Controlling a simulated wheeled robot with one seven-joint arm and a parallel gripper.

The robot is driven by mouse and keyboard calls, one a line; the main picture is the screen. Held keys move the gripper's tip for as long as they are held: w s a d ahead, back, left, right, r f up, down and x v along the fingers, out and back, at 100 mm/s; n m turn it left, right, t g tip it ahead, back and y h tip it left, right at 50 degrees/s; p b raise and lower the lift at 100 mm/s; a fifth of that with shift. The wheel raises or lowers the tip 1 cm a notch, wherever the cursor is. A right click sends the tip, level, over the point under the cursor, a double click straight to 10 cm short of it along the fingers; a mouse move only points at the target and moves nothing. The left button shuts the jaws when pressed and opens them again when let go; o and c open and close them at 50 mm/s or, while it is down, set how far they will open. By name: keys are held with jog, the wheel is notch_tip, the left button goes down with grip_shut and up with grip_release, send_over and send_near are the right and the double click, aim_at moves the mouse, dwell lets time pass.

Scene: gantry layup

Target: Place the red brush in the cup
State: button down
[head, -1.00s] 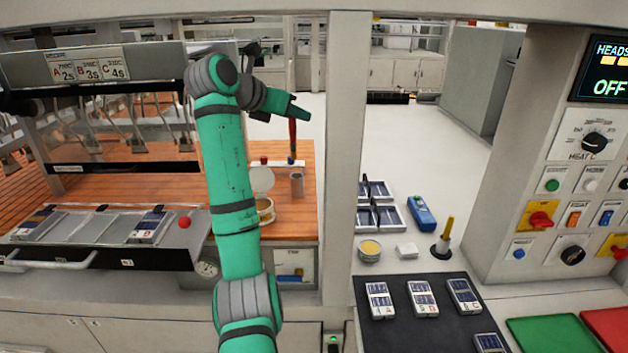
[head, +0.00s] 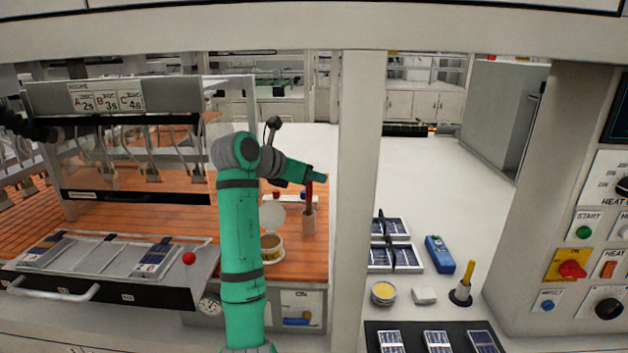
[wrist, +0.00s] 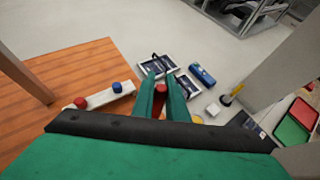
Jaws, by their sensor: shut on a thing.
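The red brush (head: 309,196) is upright in my gripper (head: 316,178). The cup (head: 308,224), a narrow brownish-grey cylinder, stands on the orange wooden worktop (head: 292,258). The brush's lower end meets the cup's mouth in the head view; I cannot tell how far inside it is. In the wrist view, the red end of the brush (wrist: 160,88) shows between the two teal fingers of my gripper (wrist: 163,84), which are shut on it. The cup is not visible in the wrist view.
A white strip (wrist: 101,96) with red and blue knobs lies on the worktop close to the cup. A white post (head: 357,200) rises to the right. A drawer tray with a red ball (head: 189,258) is at left.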

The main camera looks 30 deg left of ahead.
jog(key=shift+f, duration=0.45)
jog(key=shift+f, duration=0.1)
jog(key=shift+f, duration=0.35)
jog(key=shift+f, duration=0.15)
jog(key=c, duration=1.8)
grip_release()
jog(key=shift+o, duration=0.2)
jog(key=shift+d, duration=0.1)
